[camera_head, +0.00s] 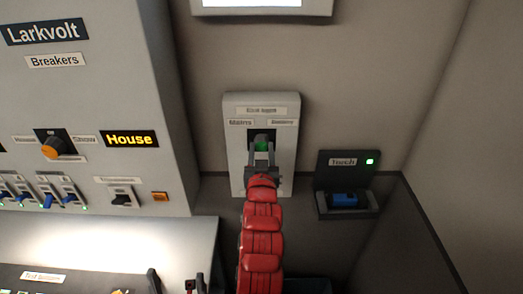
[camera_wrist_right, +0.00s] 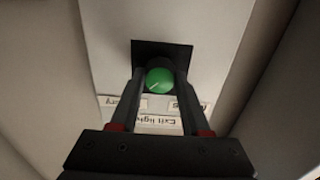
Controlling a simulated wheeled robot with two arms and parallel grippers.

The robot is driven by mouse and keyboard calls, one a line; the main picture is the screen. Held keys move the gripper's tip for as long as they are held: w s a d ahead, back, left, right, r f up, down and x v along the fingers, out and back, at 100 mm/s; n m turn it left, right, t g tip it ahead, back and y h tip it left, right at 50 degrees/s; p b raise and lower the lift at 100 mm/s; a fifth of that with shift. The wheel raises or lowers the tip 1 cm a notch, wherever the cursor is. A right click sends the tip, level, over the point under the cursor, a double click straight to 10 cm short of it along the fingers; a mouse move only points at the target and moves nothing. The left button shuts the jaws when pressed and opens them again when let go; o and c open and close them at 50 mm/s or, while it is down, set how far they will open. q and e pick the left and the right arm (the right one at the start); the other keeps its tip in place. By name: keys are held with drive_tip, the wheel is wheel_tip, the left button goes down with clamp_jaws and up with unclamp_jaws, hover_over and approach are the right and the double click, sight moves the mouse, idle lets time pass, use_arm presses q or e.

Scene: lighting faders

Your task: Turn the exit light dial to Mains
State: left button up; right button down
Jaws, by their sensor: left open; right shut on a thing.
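The exit light dial, a round green knob (camera_head: 261,140), sits on a pale wall plate (camera_head: 236,175). The plate has an upper label (camera_head: 262,110), a Mains label (camera_head: 240,122) on the left and another label (camera_head: 283,121), hard to read, on the right. My right gripper (camera_head: 262,146) reaches up from below and is shut on the knob. In the right wrist view the knob (camera_wrist_right: 159,80) lies between both fingers (camera_wrist_right: 159,88), with the labels upside down. I cannot surely read its pointing direction. My left gripper (camera_head: 174,284) shows only fingertips at the bottom edge, open and apart.
A breaker panel (camera_head: 110,90) with an orange-tipped knob (camera_head: 50,151) and several switches stands left. A black torch holder (camera_head: 345,165) with a blue torch (camera_head: 344,200) is close to the plate's right. A screen (camera_head: 262,6) hangs above. A desk panel (camera_head: 70,280) lies lower left.

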drive_tip(key=shift+n, duration=0.4)
drive_tip(key=n+b, duration=0.1)
drive_tip(key=n, duration=0.6)
drive_tip(key=shift+n+b, duration=0.3)
drive_tip(key=shift+b, duration=0.05)
drive_tip(key=n, duration=0.4)
drive_tip(key=n+p, duration=0.1)
drive_tip(key=n, duration=0.4)
drive_tip(key=shift+r+p, duration=0.1)
drive_tip(key=shift+p, duration=0.2)
drive_tip(key=shift+n, duration=0.4)
drive_tip(key=shift+d, duration=0.1)
drive_tip(key=shift+c, duration=1.9)
unclamp_jaws()
